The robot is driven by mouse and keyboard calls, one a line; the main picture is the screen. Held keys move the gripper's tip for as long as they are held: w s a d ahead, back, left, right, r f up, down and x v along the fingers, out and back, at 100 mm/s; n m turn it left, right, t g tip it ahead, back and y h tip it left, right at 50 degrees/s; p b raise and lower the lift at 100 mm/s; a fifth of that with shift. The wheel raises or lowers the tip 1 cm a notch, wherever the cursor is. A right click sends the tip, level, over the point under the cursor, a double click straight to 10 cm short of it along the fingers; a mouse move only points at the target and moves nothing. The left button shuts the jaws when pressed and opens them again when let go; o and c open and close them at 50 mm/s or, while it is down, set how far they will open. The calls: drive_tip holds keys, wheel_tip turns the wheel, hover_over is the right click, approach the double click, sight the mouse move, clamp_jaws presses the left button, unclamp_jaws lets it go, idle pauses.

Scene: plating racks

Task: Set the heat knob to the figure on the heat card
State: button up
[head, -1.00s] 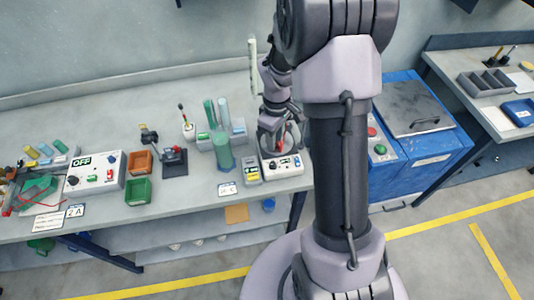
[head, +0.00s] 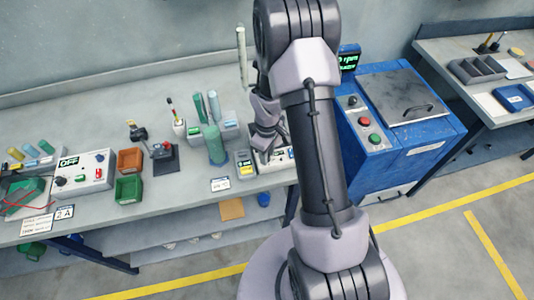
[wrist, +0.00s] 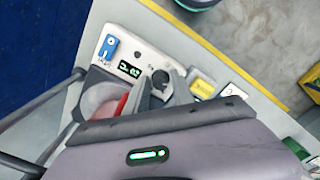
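A white control box (head: 280,158) stands at the bench's right end, partly hidden by my arm. In the wrist view the box (wrist: 121,46) shows a blue switch (wrist: 109,47), a small lit display (wrist: 129,69) too small to read surely, and a dark round knob (wrist: 160,77). My gripper (wrist: 161,90) is open, its fingertips close to the knob on either side; I cannot tell whether they touch it. In the head view my gripper (head: 266,150) is low over the box. A small white card (head: 220,184), seemingly "2 C", lies at the bench's front edge.
A second box reading OFF (head: 85,172) and a card "2 A" (head: 64,212) are far left. A blue machine (head: 395,120) is right.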

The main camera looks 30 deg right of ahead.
clamp_jaws()
